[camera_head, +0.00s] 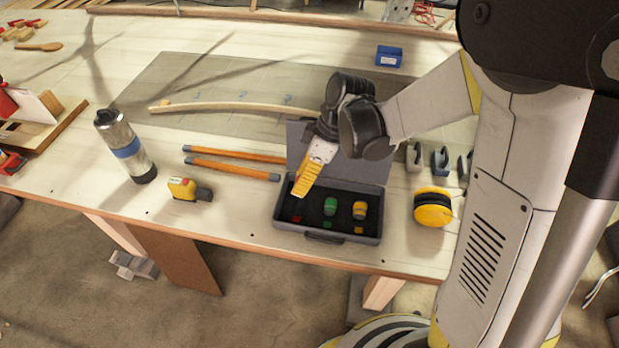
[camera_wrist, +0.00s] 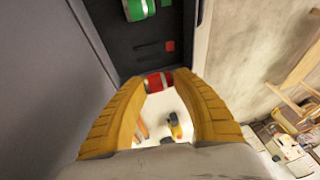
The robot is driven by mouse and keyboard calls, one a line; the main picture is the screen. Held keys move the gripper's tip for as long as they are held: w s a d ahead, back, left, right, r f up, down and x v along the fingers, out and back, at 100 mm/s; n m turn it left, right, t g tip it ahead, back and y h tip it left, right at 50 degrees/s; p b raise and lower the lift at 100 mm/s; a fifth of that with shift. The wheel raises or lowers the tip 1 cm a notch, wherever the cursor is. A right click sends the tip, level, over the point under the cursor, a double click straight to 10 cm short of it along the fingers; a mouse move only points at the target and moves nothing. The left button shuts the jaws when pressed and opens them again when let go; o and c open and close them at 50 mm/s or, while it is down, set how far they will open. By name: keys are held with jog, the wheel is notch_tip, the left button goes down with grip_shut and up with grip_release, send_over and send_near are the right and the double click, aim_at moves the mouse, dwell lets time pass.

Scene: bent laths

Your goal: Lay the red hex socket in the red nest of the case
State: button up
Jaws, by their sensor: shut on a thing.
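The open dark grey case (camera_head: 312,237) stands near the table's front edge, lid up at its back. Its green socket (camera_head: 330,206) and yellow socket (camera_head: 360,209) sit in it, each with a matching colour mark in front. The empty red nest shows by its red mark (camera_head: 297,218) at the left; the mark also shows in the wrist view (camera_wrist: 170,46). My gripper (camera_head: 299,192) hangs over the left part of the case, fingers pointing down. In the wrist view my gripper (camera_wrist: 159,84) is shut on the red hex socket (camera_wrist: 158,80). The fingers hide the socket in the head view.
The raised lid (camera_head: 297,143) stands close behind my gripper. A yellow tape measure (camera_head: 184,188) and two orange rods (camera_head: 232,170) lie to the left. A yellow round reel (camera_head: 433,208) lies right of the case. A blue-banded flask (camera_head: 126,147) stands further left.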

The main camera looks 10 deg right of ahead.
aim_at(297, 206)
jog(key=shift+b+x, duration=0.45)
jog(key=shift+x, duration=0.35)
notch_tip(297, 206, down, 5)
jog(key=b, duration=0.3)
jog(key=shift+d+r+b, duration=0.1)
jog(key=shift+r+b, duration=0.1)
jog(key=shift+b, duration=0.1)
jog(key=shift+f+b, duration=0.65)
jog(key=shift+f, duration=0.05)
jog(key=o, duration=1.2)
jog(key=shift+r+p, duration=2.5)
jog(key=shift+r, duration=1.05)
